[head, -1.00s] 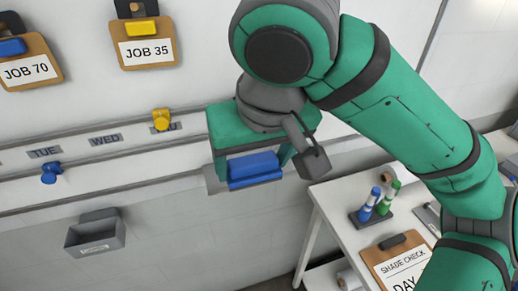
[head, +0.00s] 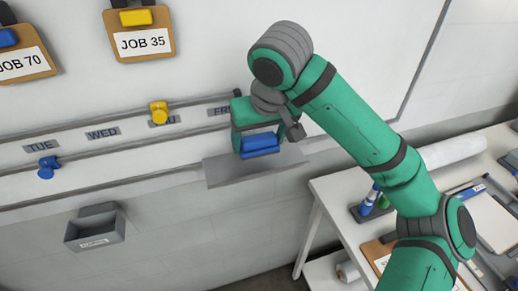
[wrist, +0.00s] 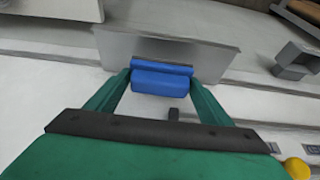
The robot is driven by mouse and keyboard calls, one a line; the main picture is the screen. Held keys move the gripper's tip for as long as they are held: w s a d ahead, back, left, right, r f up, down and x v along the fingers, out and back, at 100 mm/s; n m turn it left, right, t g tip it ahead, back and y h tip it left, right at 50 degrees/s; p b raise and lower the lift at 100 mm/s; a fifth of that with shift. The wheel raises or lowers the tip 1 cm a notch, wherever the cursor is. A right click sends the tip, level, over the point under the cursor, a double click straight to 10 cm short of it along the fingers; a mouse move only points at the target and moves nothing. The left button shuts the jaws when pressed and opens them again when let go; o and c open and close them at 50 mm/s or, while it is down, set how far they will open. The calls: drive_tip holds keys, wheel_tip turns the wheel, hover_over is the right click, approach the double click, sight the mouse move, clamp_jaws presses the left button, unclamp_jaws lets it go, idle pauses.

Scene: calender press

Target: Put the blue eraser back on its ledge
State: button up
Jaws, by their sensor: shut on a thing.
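The blue eraser (head: 260,143) is held between the fingers of my green gripper (head: 259,146), in front of the whiteboard. In the wrist view the eraser (wrist: 161,80) sits between the two green fingertips (wrist: 161,84), both closed on its ends. The grey ledge (head: 228,172) is a flat plate on the lower edge of the board, close beside and below the eraser in the head view. It also shows in the wrist view (wrist: 118,48), just past the eraser. I cannot tell whether the eraser touches the ledge.
Left of the gripper, a yellow magnet (head: 158,112) and a blue magnet (head: 46,167) sit on the board's rails. A grey bin (head: 93,229) hangs below. A white table (head: 335,190) with bottles and a clipboard (head: 377,252) stands at the lower right, under my arm.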

sight(259, 149)
drive_tip(key=shift+w+f, duration=0.3)
drive_tip(key=shift+f, duration=0.05)
drive_tip(key=f, duration=0.3)
drive_tip(key=shift+w+f, duration=0.25)
drive_tip(key=shift+f, duration=0.05)
drive_tip(key=o, duration=0.9)
drive_tip(key=shift+o, duration=0.2)
drive_tip(key=shift+r, duration=0.15)
drive_tip(key=v, duration=1.1)
drive_tip(key=shift+r, duration=0.4)
drive_tip(key=shift+s+d, duration=0.15)
drive_tip(key=shift+s, duration=0.05)
